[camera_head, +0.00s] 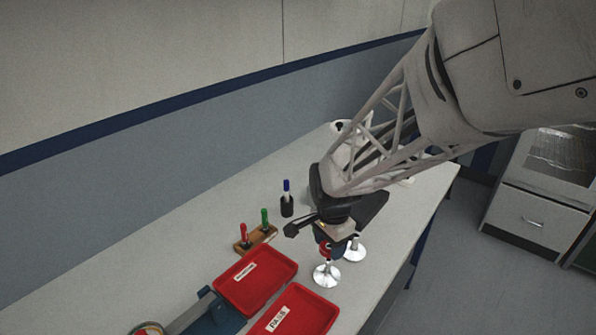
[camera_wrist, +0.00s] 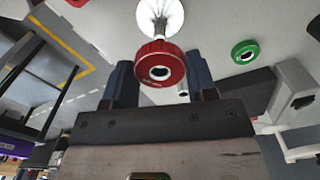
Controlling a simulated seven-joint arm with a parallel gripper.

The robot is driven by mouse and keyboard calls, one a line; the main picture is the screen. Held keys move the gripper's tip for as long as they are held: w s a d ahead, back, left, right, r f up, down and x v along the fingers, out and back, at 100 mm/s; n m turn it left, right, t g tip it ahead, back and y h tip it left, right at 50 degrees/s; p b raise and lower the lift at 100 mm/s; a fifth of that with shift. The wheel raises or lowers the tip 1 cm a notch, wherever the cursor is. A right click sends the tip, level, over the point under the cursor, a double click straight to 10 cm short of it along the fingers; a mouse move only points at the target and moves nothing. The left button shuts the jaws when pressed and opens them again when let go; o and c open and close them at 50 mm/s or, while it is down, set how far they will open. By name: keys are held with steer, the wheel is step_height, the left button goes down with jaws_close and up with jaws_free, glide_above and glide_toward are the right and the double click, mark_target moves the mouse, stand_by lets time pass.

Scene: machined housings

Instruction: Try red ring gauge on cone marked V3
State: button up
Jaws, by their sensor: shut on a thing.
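My gripper (camera_head: 327,245) is shut on the red ring gauge (camera_wrist: 160,64), which sits between the two dark fingers in the wrist view. In the head view the red ring gauge (camera_head: 325,250) is partly hidden by the fingers. It is over a stand with a round shiny base (camera_head: 327,276). In the wrist view, this stand's pale base and stem (camera_wrist: 160,16) show just beyond the ring. I cannot tell whether the ring touches the cone or is around it. A second shiny stand (camera_head: 354,252) is close by at the right. No V3 mark is readable.
Two red trays (camera_head: 291,275) with labels lie at the front; the nearer label seems to read PASS. A wooden block (camera_head: 256,240) holds red and green handled tools. A dark holder (camera_head: 287,208) with a blue-topped item stands behind. A green ring (camera_wrist: 245,51) shows in the wrist view.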

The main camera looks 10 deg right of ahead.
mark_target(328, 260)
steer(key=shift+f, duration=0.15)
steer(key=shift+f, duration=0.9)
steer(key=shift+f, duration=0.85)
stand_by(1.6)
steer(key=shift+r, duration=0.55)
stand_by(1.1)
steer(key=shift+r, duration=0.7)
steer(key=shift+r, duration=0.9)
steer(key=shift+r, duration=2.35)
